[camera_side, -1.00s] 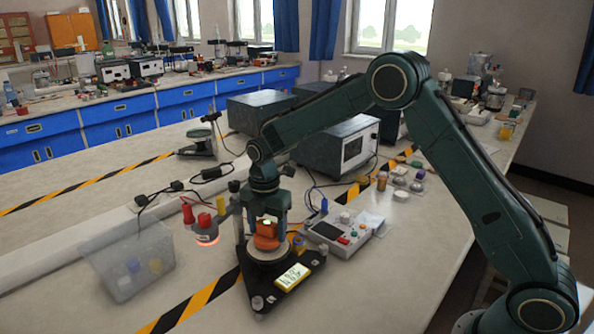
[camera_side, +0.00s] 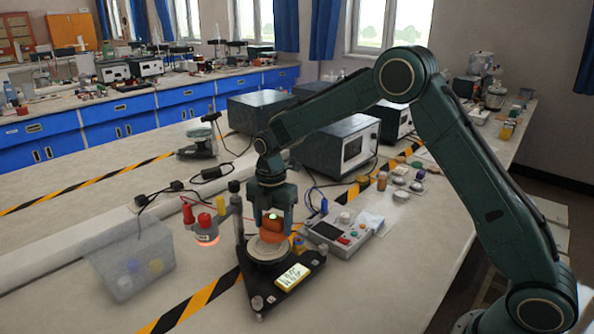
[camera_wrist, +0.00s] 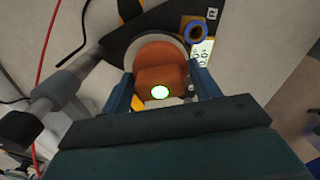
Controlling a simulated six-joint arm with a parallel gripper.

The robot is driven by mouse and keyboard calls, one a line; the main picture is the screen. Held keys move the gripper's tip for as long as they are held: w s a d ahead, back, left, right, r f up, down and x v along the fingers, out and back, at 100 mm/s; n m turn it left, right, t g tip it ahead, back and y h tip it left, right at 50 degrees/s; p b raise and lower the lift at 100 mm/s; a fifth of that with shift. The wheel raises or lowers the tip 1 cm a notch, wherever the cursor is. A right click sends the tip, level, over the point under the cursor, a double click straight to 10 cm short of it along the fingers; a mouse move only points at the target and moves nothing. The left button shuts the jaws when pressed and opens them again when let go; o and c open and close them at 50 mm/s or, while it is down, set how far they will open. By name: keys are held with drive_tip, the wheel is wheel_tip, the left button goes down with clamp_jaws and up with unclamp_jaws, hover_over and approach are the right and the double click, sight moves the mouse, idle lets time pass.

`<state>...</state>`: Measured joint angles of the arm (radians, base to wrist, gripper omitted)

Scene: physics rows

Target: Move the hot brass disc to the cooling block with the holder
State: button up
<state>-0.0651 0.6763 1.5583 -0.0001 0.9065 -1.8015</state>
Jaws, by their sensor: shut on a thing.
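My gripper (camera_side: 272,227) is shut on an orange holder (camera_side: 272,236) with a glowing green spot on top. In the wrist view the holder (camera_wrist: 160,76) sits between the two fingers. Its rounded lower part is over a pale round plate (camera_side: 268,252) on a black triangular stand (camera_side: 292,286) with a lit yellow display. I cannot tell whether the holder touches this plate. No brass disc shows clearly; anything under the holder is hidden. A red-glowing ring (camera_side: 207,240) lies at the left, below red and yellow plugs (camera_side: 205,220). I cannot tell which piece is the cooling block.
A grey upright post (camera_side: 238,215) stands close left of my gripper. A control box (camera_side: 342,232) with knobs is at the right. Dark instrument boxes (camera_side: 340,148) stand behind. The front right bench is clear.

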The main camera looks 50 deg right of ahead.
drive_tip(key=shift+s+d, duration=0.3)
drive_tip(key=shift+d, duration=0.75)
drive_tip(key=shift+s+d, duration=0.25)
drive_tip(key=shift+d, duration=0.8)
drive_tip(key=shift+d, duration=0.1)
drive_tip(key=s+d+f, duration=0.1)
drive_tip(key=d+f, duration=0.1)
drive_tip(key=d, duration=0.3)
drive_tip(key=shift+s+d+f, duration=0.2)
drive_tip(key=shift+s+d, duration=0.1)
drive_tip(key=shift+d, duration=0.05)
drive_tip(key=shift+s+d, duration=0.25)
drive_tip(key=shift+d, duration=0.7)
drive_tip(key=shift+s+d, duration=0.25)
drive_tip(key=shift+d, duration=0.75)
drive_tip(key=shift+s+d, duration=0.25)
drive_tip(key=shift+d, duration=0.7)
drive_tip(key=shift+s+d, duration=0.25)
drive_tip(key=shift+d, duration=0.7)
drive_tip(key=shift+s+d, duration=0.25)
drive_tip(key=shift+d, duration=0.75)
drive_tip(key=shift+s+d, duration=0.25)
drive_tip(key=shift+d, duration=0.7)
drive_tip(key=shift+d, duration=0.15)
drive_tip(key=shift+s+d, duration=0.25)
drive_tip(key=shift+d, duration=0.65)
drive_tip(key=shift+s+d, duration=0.3)
drive_tip(key=shift+d, duration=0.65)
drive_tip(key=shift+s+d, duration=0.25)
drive_tip(key=shift+d, duration=0.65)
